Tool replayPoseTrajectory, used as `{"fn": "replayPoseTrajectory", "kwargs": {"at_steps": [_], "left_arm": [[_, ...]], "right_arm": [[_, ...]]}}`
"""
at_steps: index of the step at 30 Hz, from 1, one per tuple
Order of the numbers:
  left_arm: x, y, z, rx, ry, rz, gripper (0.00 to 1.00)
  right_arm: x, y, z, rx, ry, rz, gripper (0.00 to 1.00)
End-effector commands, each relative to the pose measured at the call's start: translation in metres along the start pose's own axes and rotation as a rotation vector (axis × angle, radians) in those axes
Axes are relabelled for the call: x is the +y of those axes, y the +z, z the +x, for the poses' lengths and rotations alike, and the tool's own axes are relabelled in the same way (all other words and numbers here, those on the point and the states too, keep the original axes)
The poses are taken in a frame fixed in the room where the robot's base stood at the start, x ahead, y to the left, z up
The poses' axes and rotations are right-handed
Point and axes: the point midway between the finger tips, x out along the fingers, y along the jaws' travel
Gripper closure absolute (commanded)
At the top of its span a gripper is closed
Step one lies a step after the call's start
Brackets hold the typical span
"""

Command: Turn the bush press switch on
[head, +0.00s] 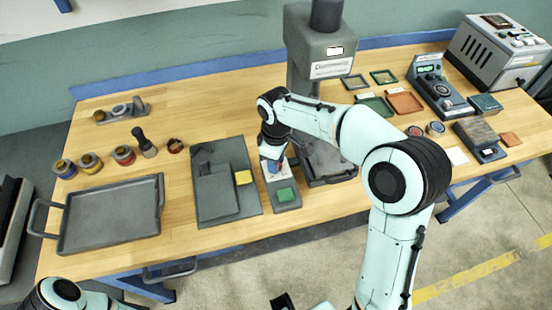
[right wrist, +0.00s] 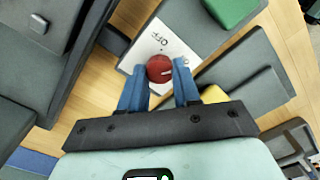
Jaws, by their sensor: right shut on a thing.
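The press switch is a grey box (head: 287,205) on the table in front of the bush press (head: 318,48). It has a green block (head: 286,193) at its near end and a white plate. In the right wrist view, the white plate (right wrist: 152,47) reads "OFF" beside a round red knob (right wrist: 159,69), and the green block (right wrist: 231,10) shows at the top. My right gripper (right wrist: 159,84) has its blue fingers on either side of the knob, shut on it. In the head view my right gripper (head: 272,166) is partly hidden by its wrist. My left gripper is not in view.
A grey board with a yellow block (head: 243,177) lies just left of the switch. A large grey tray (head: 110,218) is further left. The dark press base (head: 330,162) stands close on the right, with small trays (head: 404,102) and machines beyond.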

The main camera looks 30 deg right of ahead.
Motion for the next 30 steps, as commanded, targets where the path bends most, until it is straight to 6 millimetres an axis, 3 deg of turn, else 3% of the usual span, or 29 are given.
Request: {"fn": "replayPoseTrajectory", "kwargs": {"at_steps": [22, 23, 25, 30], "left_arm": [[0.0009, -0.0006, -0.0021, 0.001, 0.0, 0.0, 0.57], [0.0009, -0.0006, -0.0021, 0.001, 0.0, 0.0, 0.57], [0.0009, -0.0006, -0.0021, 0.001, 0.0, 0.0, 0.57], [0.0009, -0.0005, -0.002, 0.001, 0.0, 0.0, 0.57]], "right_arm": [[0.0009, -0.0006, -0.0014, 0.004, 0.003, 0.093, 0.99], [0.0009, -0.0006, -0.0014, 0.004, 0.003, 0.093, 0.65], [0.0008, -0.0005, -0.0013, 0.003, 0.003, 0.093, 0.43], [0.0005, -0.0003, -0.0008, 0.002, 0.001, 0.092, 0.43]]}}
